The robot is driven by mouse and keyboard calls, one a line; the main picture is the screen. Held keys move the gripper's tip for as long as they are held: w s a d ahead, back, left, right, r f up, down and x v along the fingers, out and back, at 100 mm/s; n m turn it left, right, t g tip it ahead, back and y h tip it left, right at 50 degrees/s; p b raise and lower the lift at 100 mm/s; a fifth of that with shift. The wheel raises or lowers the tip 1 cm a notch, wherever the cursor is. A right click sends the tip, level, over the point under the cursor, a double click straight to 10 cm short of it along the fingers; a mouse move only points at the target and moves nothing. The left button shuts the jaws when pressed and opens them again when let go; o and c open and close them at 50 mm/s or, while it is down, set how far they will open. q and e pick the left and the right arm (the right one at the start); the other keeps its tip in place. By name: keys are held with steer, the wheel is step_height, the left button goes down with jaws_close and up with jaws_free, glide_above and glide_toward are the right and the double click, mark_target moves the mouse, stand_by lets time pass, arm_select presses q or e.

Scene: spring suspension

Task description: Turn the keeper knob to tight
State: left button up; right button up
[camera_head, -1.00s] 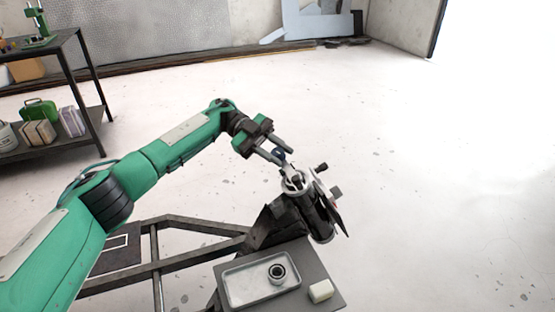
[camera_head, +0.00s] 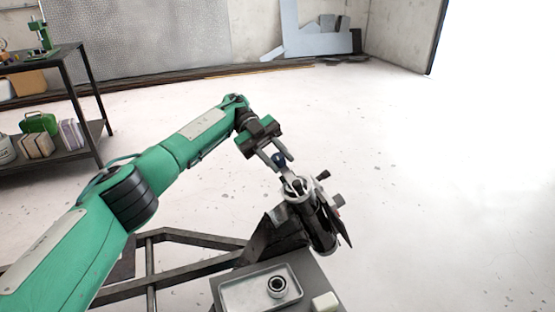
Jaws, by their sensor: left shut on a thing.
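My left gripper (camera_head: 280,160) is shut on a small dark blue knob (camera_head: 279,159), which I take for the keeper knob, at the top of the suspension unit. The knob lies between the fingertips, and the fingers partly hide it. Just below it is the grey-and-black cylindrical suspension unit (camera_head: 318,222), tilted, with a pale metal top (camera_head: 297,187). Small black knobs stick out on its right side. Any tight marking is too small to read. My right gripper is not in view.
The unit sits on a dark metal frame (camera_head: 195,238). In front is a grey tray (camera_head: 240,292) with a metal ring (camera_head: 277,287), and a cream block (camera_head: 326,302) beside it. A shelf (camera_head: 60,150) stands far left. The floor to the right is clear.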

arm_select(q)
steer(key=o, duration=1)
steer(key=shift+c, duration=0.2)
steer(key=shift+r, duration=0.25)
step_height(320, 180, up, 7)
steer(key=shift+f+p, duration=0.15)
steer(key=shift+p, duration=0.15)
step_height(320, 180, up, 6)
steer(key=p, duration=0.2)
step_height(320, 180, up, 6)
steer(key=p, duration=0.4)
glide_above(277, 157)
steer(key=shift+d+r, duration=0.1)
steer(key=shift+r, duration=0.3)
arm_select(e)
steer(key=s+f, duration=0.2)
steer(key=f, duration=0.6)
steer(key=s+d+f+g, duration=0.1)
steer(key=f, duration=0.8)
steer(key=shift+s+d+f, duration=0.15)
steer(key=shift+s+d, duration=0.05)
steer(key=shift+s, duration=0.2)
